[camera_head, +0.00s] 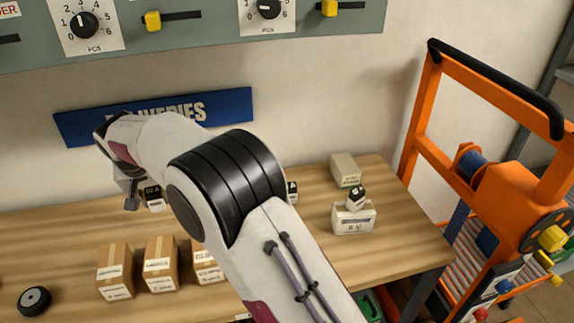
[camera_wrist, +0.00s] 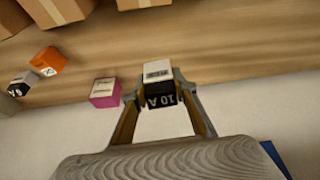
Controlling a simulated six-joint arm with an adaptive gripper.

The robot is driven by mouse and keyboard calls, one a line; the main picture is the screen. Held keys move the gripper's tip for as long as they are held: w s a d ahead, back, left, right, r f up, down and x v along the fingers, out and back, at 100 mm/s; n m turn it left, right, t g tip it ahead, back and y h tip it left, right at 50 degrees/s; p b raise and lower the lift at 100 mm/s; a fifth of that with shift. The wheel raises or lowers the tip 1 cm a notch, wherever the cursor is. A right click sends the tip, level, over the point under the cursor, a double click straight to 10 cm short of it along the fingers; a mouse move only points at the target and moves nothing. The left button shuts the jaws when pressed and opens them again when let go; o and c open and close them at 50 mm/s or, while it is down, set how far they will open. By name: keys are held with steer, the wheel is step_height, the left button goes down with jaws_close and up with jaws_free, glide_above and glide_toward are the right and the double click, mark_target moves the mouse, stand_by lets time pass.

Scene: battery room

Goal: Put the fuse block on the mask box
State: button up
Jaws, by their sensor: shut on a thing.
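A black-and-white fuse block marked 10 A (camera_wrist: 160,85) is between the fingers of my gripper (camera_wrist: 158,95) in the wrist view. The fingers are shut on its sides. In the head view my gripper (camera_head: 132,195) is at the back left of the table, and the fuse block (camera_head: 153,198) shows beside the fingers. I cannot tell whether it touches the table. A white box (camera_head: 353,219) with a small label, perhaps the mask box, stands at the table's right. Another black-and-white block (camera_head: 357,197) sits tilted on it.
A beige box (camera_head: 345,170) stands behind the white box. Cardboard boxes (camera_head: 161,263) stand at the front. A pink box (camera_wrist: 105,92), an orange box (camera_wrist: 48,61) and a 6 A block (camera_wrist: 22,83) show in the wrist view. My arm hides the table's middle.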

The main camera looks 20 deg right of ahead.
steer(key=w+d+m+h, duration=0.1)
steer(key=w+d+m, duration=0.25)
steer(key=d, duration=1.15)
steer(key=w+d+m+h, duration=0.15)
steer(key=w+d, duration=0.35)
steer(key=d, duration=1)
steer(key=shift+y, duration=0.25)
steer(key=d, duration=0.9)
steer(key=s+d, duration=0.1)
steer(key=d, duration=0.8)
steer(key=s+d, duration=0.1)
steer(key=d, duration=0.8)
steer(key=shift+r, duration=0.25)
steer(key=shift+d+r+n, duration=0.1)
steer(key=shift+d+n, duration=0.1)
steer(key=shift+n, duration=0.2)
steer(key=shift+w+a+r+n+y, duration=0.25)
steer(key=shift+a+n+y, duration=0.25)
steer(key=shift+n, duration=0.5)
steer(key=shift+a+n+y, duration=0.2)
steer(key=shift+n+y, duration=0.1)
steer(key=shift+n, duration=0.4)
